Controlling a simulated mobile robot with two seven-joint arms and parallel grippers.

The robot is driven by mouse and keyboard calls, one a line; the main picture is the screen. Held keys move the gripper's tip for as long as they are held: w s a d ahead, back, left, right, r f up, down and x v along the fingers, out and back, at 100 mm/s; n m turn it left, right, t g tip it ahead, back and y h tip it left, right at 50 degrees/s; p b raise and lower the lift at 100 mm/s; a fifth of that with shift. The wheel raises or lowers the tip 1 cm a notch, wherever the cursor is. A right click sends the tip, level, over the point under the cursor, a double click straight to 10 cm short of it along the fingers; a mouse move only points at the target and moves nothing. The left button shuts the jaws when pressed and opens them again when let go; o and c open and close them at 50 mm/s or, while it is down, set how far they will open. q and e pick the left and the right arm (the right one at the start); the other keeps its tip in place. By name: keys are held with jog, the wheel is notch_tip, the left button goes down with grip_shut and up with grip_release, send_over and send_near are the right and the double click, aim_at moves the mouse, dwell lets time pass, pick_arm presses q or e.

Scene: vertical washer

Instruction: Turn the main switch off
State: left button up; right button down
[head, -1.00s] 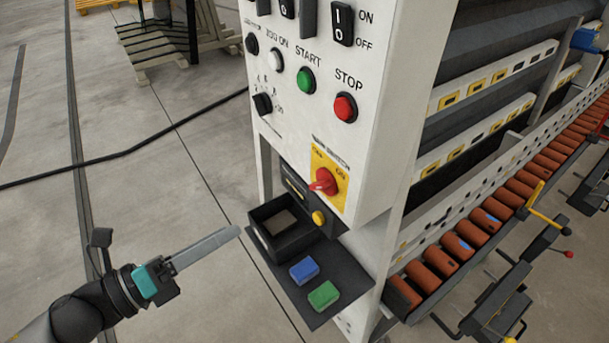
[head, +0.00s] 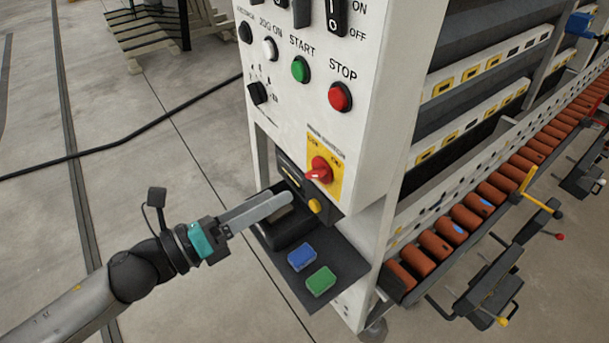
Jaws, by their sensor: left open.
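The main switch (head: 320,170) is a red rotary knob on a yellow plate, low on the front of the white control cabinet (head: 300,125). Its handle points to the left and slightly down in the picture. My left gripper (head: 284,199) comes in from the left, with its long grey fingers over the black box below the panel. It is open and empty, and its tips are apart from the knob, to its left and a little lower. The fingers overlap in this view, so the gap between them is hidden. My right gripper is not in view.
A black box (head: 285,232) sits on a dark shelf (head: 345,262) with a blue block (head: 301,257) and a green block (head: 321,281). A yellow button (head: 314,206) is just below the switch. Orange rollers (head: 435,246) run along the right. Open floor lies left.

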aim_at(312, 177)
pick_arm(q)
jog(key=shift+p+x, duration=0.75)
jog(key=shift+x, duration=3.1)
jog(key=c, duration=1.4)
